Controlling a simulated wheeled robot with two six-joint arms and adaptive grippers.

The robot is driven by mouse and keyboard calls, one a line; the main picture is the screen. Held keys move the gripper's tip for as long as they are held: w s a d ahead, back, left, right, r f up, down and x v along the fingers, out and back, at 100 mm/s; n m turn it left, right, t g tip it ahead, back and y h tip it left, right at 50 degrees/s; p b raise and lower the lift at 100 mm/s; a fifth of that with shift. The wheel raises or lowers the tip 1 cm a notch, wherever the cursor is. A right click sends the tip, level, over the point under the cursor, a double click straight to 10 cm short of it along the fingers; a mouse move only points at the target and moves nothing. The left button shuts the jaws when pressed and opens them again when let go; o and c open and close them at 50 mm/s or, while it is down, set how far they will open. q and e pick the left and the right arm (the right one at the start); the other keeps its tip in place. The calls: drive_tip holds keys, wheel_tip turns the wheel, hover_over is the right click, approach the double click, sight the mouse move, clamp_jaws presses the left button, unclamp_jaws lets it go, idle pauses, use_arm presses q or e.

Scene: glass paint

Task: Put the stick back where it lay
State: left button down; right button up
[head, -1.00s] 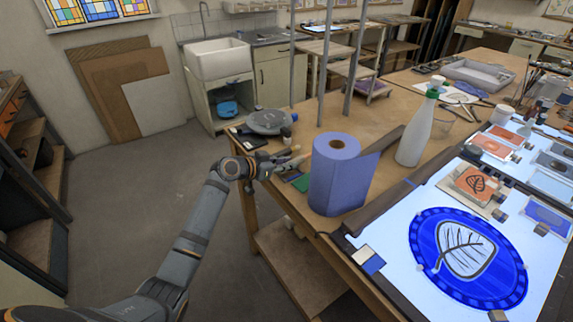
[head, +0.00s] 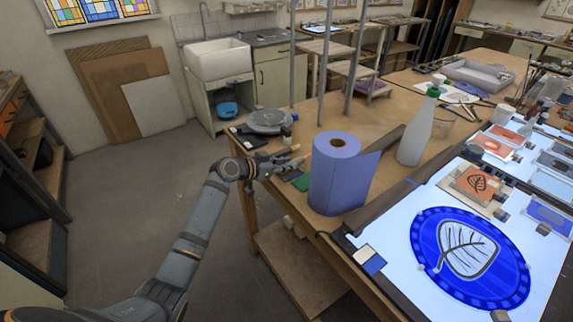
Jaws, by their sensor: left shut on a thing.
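My left gripper (head: 283,162) reaches in from the left over the table's left edge, just left of the blue paper roll. It is shut on a thin, pale stick (head: 297,160), of which only a small part shows; the fingers and the small size hide the rest. The stick's tip is near the roll's left side, and I cannot tell whether it touches the table. My right gripper is not in view.
The blue paper roll (head: 337,182) stands upright close to the gripper. A grey round-topped thing (head: 270,122) lies at the table's far left corner. The light table (head: 405,255) with the blue leaf panel (head: 425,230) is at right.

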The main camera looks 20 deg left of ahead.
use_arm(q)
drive_tip(key=shift+f+b, duration=0.3)
idle(0.4)
drive_tip(key=c, duration=1.1)
unclamp_jaws()
drive_tip(key=shift+c, duration=0.2)
drive_tip(key=v, duration=1.2)
drive_tip(key=shift+r, duration=0.1)
